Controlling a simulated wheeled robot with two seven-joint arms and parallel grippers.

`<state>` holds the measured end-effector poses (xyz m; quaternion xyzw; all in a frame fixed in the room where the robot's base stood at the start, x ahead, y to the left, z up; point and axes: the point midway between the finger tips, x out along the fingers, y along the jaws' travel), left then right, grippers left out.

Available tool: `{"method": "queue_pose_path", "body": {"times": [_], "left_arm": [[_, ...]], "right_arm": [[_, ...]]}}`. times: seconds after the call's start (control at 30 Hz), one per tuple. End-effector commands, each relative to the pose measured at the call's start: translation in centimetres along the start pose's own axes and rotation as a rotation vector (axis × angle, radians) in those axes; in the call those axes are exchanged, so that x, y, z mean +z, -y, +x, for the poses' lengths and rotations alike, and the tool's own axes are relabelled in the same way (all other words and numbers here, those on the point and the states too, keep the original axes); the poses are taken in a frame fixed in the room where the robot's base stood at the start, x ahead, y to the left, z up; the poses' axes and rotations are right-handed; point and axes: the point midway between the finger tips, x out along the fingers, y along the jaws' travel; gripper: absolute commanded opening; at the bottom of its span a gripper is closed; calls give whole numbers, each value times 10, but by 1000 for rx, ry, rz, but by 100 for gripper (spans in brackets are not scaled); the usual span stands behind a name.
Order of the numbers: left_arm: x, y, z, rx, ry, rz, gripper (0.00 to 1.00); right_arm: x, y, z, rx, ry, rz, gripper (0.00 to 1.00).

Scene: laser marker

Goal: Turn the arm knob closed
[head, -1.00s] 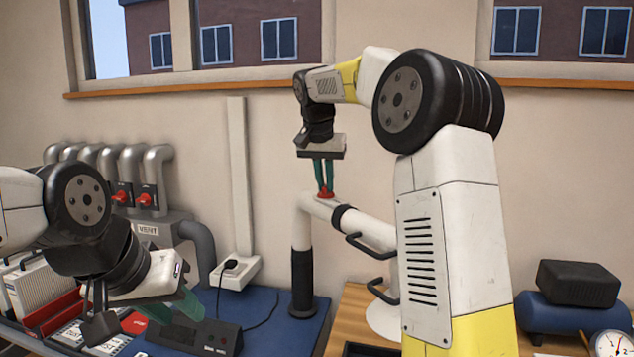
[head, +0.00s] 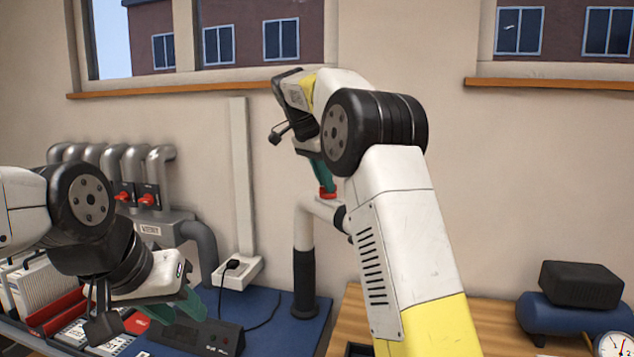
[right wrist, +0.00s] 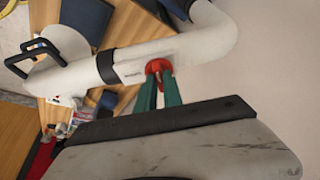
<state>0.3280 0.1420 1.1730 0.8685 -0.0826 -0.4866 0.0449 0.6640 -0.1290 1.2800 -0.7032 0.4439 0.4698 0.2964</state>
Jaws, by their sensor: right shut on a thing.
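The red arm knob (head: 328,193) sits on top of the white extraction arm pipe (head: 303,222), near its bend. My right gripper (head: 326,180) reaches down from above, its green fingers shut on the knob. In the right wrist view the knob (right wrist: 158,67) shows between the tips of the two green fingers (right wrist: 159,84). My right forearm hides much of the pipe to the right in the head view. My left gripper (head: 190,306) hangs low at the left, above the black box, and its finger opening cannot be made out.
A black box (head: 212,338) and a white socket (head: 238,272) with a plugged cable are on the blue mat (head: 275,318). Red-handled valves (head: 147,200) are on the pipes at the left. Black handles (right wrist: 35,58) stick out from the extraction arm.

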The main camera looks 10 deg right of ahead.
Motion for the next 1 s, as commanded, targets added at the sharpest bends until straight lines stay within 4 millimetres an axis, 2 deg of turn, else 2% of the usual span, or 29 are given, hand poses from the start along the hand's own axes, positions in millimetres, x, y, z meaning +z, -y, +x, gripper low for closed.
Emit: {"method": "queue_pose_path", "body": {"times": [0.53, 0.57, 0.67, 1.0], "left_arm": [[0, 0, 0, 0, 0, 0, 36], [0, 0, 0, 0, 0, 0, 36], [0, 0, 0, 0, 0, 0, 36], [0, 0, 0, 0, 0, 0, 36]], "right_arm": [[0, 1, -1, 8, 1, 25, 0], [0, 1, -1, 8, 1, 25, 13], [0, 1, -1, 8, 1, 24, 32], [0, 1, -2, 9, 0, 24, 33]]}}
